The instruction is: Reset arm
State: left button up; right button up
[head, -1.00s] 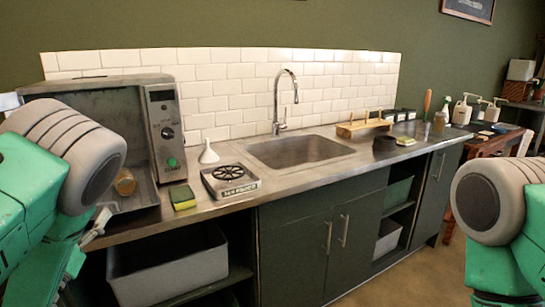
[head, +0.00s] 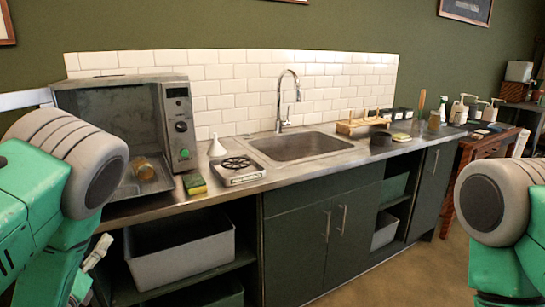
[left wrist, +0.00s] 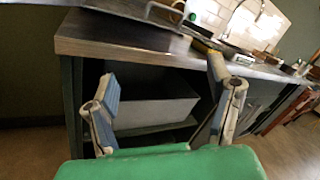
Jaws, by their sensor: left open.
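My left gripper (head: 97,255) hangs below the front edge of the counter at the left, partly hidden by my own green and grey arm. In the left wrist view its two fingers (left wrist: 162,78) are spread apart with nothing between them. They point at the open shelf under the counter and look clear of the grey bin (left wrist: 150,112). My right arm shows only as a grey and green link at the right edge of the head view. Its gripper is out of view.
On the metal counter (head: 310,172) stand an open oven (head: 178,127) with an amber jar (head: 144,169) inside, a sponge (head: 194,184), a small burner (head: 238,168), a white funnel (head: 216,146) and a sink (head: 300,147). Pump bottles (head: 459,110) stand far right. Floor at front right is clear.

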pick_arm(q)
jog(key=s+d+f+n+g, duration=0.2)
jog(key=s+f+n+g, duration=0.25)
jog(key=f+n, duration=0.35)
jog(key=s+d+f+n+g, duration=0.2)
jog(key=s+f+n+g, duration=0.3)
jog(key=f, duration=0.4)
jog(key=s+d+f+n+g+h, duration=0.1)
jog(key=s+d+f+n+g, duration=0.1)
jog(key=s, duration=0.5)
jog(key=s+d+f+n+g+h, duration=0.1)
jog(key=s+d+f+n+g, duration=0.2)
jog(key=s+n, duration=0.4)
jog(key=s+d+f+n+g+h, duration=0.1)
jog(key=s+d+f+n+g, duration=0.2)
jog(key=s, duration=0.6)
jog(key=shift+s+d+f+n+g, duration=0.2)
jog(key=shift+d+n+g, duration=0.15)
jog(key=shift+d+n, duration=0.8)
jog(key=shift+w+a, duration=0.1)
jog(key=shift+w, duration=0.05)
